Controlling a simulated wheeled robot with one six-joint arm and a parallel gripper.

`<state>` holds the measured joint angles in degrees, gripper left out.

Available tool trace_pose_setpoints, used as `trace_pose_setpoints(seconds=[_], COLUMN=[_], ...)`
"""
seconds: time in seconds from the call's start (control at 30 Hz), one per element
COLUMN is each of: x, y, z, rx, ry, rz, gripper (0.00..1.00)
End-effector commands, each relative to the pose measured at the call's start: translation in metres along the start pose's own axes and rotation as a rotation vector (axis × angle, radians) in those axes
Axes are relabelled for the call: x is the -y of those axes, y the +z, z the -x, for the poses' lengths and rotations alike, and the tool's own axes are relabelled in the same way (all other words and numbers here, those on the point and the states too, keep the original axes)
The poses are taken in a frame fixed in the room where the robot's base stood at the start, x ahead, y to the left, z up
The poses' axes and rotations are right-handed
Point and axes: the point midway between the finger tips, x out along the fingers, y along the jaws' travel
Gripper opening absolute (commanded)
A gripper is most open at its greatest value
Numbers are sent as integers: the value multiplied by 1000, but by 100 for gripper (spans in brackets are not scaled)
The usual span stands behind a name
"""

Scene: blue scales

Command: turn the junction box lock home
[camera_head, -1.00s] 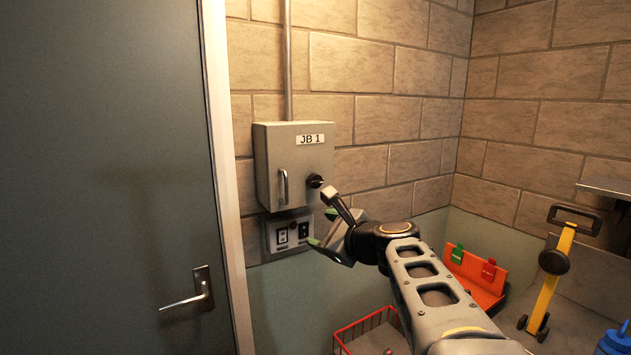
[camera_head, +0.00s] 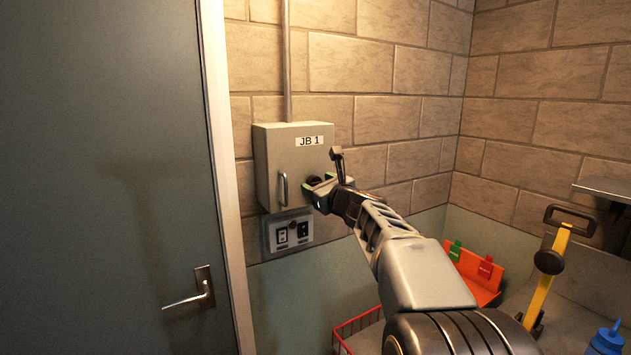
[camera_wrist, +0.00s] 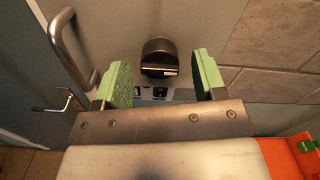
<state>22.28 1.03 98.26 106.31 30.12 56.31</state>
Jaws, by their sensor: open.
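The grey junction box (camera_head: 283,152), labelled JB 1, is fixed to the brick wall, its door shut. Its dark round lock knob (camera_wrist: 159,57) shows in the wrist view, ahead of my jaws and between their lines, with a light line across its lower face. In the head view the lock (camera_head: 315,181) is partly hidden by my gripper (camera_head: 321,188). My gripper (camera_wrist: 158,85) is open, with a green-padded finger on each side. The knob appears apart from both pads; the remaining distance is hard to judge.
The box's bar handle (camera_wrist: 72,45) is left of the lock. A switch panel (camera_head: 288,232) is below the box. A grey door (camera_head: 110,150) stands left. A red wire basket (camera_head: 358,325) and orange tray (camera_head: 478,273) are lower right.

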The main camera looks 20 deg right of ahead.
Motion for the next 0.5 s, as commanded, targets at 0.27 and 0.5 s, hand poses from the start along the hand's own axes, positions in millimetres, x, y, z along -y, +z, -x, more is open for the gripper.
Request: trace_pose_setpoints(seconds=[0.27, 0.5], x=[0, 0], y=[1, 0], z=[-20, -21], rx=[1, 0], ry=[1, 0], rz=[1, 1], gripper=[65, 65])
